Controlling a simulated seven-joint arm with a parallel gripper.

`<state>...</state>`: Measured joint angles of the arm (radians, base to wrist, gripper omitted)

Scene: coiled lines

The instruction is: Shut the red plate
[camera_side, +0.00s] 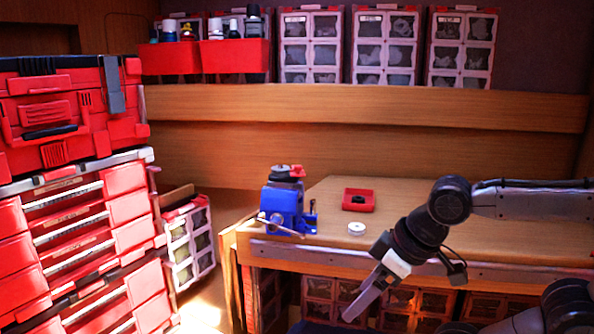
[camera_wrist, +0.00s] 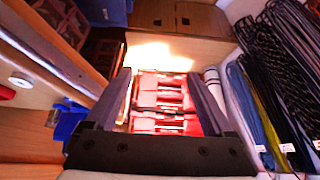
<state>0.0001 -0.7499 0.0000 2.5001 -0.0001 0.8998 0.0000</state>
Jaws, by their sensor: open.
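My gripper (camera_side: 352,314) hangs in front of the workbench, pointing down and left, below the bench top's edge. In the wrist view my gripper (camera_wrist: 160,75) is open, its two dark fingers apart with nothing between them. Beyond the fingers, well away from them, is a red stack of drawers (camera_wrist: 165,95). A small red square tray (camera_side: 359,206) with something dark inside lies on the bench, apart from my gripper. The red drawer cabinet (camera_side: 85,215) stands at the left. I cannot tell which red thing is the plate.
A blue vise (camera_side: 284,205) sits at the bench's left corner, a white disc (camera_side: 357,229) beside it. Coiled lines (camera_wrist: 275,80) hang at the right of the wrist view. Red bins (camera_side: 235,54) and clear drawer units (camera_side: 385,45) line the back. The bench edge (camera_side: 345,257) is close.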

